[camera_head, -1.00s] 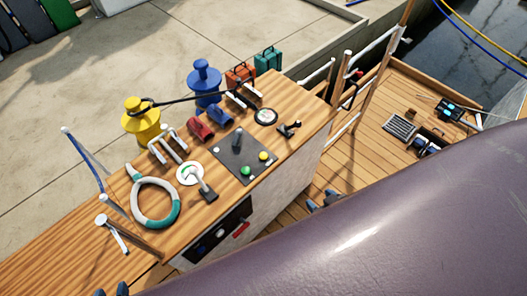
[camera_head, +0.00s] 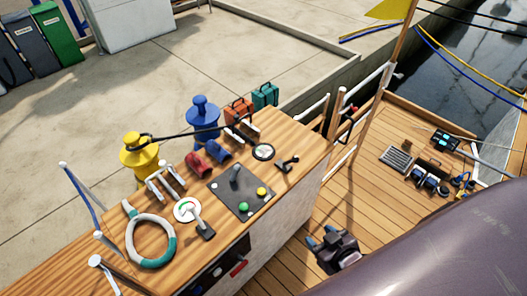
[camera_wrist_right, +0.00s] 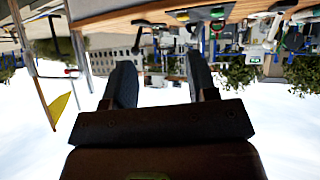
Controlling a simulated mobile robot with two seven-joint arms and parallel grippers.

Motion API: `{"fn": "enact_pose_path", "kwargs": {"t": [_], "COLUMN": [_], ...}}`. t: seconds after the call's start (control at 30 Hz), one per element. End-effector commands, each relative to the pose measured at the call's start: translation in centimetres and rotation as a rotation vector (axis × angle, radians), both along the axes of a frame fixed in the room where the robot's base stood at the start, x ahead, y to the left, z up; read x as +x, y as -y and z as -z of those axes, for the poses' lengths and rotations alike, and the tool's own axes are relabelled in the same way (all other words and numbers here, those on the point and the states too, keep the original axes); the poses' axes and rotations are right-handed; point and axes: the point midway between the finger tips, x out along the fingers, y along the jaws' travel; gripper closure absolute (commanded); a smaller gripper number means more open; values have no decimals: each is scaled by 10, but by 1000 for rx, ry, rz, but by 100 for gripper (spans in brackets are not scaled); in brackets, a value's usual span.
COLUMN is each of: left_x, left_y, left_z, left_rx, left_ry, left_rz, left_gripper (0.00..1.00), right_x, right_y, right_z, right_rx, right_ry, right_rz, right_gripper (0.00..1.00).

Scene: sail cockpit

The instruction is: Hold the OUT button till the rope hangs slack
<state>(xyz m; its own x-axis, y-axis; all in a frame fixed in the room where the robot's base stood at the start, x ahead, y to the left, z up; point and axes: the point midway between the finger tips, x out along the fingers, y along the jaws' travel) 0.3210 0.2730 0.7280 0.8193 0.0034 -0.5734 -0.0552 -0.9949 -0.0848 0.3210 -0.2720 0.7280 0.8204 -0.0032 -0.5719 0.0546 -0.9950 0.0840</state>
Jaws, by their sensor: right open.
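Button labels are too small to read, so I cannot tell which is OUT. A dark rope (camera_head: 178,137) runs in a nearly straight line from the yellow winch (camera_head: 139,158) past the blue winch (camera_head: 202,117). My right gripper (camera_head: 322,238) is right of the console, clear of the panel. The right wrist view shows it open and empty (camera_wrist_right: 160,85). My left gripper is not in view.
A white gauge with a lever (camera_head: 190,212), a ring buoy (camera_head: 150,240) and red cylinders (camera_head: 205,157) crowd the console top. A small black lever (camera_head: 287,163) stands near its right edge. Wooden deck (camera_head: 365,205) is open to the right.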

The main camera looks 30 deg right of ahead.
Motion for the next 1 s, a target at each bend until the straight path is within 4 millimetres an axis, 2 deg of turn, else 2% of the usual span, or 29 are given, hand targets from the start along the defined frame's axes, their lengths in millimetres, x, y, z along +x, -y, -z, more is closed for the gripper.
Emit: {"fn": "enact_pose_path", "kwargs": {"t": [0.3,0.67,1.0], "left_x": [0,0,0], "left_y": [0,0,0], "left_z": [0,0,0], "left_rx": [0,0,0], "left_ry": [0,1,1], "left_rz": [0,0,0], "left_gripper": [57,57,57], "right_x": [0,0,0], "right_y": [0,0,0], "right_z": [0,0,0], "right_rx": [0,0,-1], "right_ry": [0,0,0], "right_rz": [0,0,-1], "right_gripper": [47,100,100]}}
